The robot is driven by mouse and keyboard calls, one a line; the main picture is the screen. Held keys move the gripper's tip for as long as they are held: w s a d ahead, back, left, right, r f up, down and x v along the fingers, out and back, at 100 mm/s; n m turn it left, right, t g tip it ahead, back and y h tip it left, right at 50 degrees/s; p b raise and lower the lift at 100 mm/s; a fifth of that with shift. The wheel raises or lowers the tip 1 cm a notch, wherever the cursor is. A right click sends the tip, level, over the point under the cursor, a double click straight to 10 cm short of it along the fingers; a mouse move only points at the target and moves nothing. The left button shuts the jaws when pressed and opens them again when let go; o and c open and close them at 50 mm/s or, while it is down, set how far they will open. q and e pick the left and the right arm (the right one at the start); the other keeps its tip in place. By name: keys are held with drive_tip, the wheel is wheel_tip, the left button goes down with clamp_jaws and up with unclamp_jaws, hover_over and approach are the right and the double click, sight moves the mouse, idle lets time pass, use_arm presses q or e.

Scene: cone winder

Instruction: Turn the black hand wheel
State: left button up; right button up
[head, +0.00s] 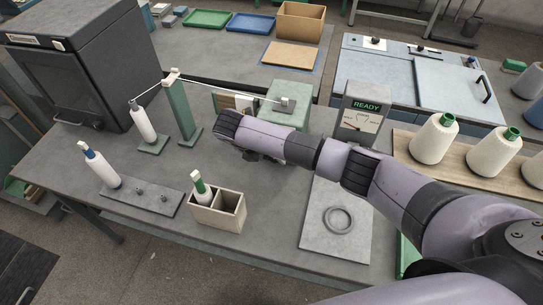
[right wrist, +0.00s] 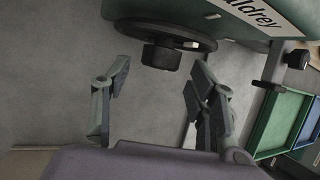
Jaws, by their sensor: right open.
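The black hand wheel (right wrist: 165,32) shows in the right wrist view at the top, on the side of the green winder housing (right wrist: 230,22). A dark round knob (right wrist: 161,57) sticks out from the wheel. My right gripper (right wrist: 158,80) is open and empty, its two fingers apart below the wheel, with the knob lying between and just beyond the fingertips in the picture. I cannot tell if anything touches. In the head view my right arm covers the wheel, and the winder (head: 291,90) stands behind the arm. My left gripper is not in view.
A green post (head: 180,108) and a white yarn cone (head: 143,122) stand left of my gripper. A wooden box (head: 217,212) is nearer the front. A plate with a ring (head: 318,237) lies below my arm. A READY display (head: 366,106) stands behind it.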

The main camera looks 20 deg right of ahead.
drive_tip(key=v, duration=1)
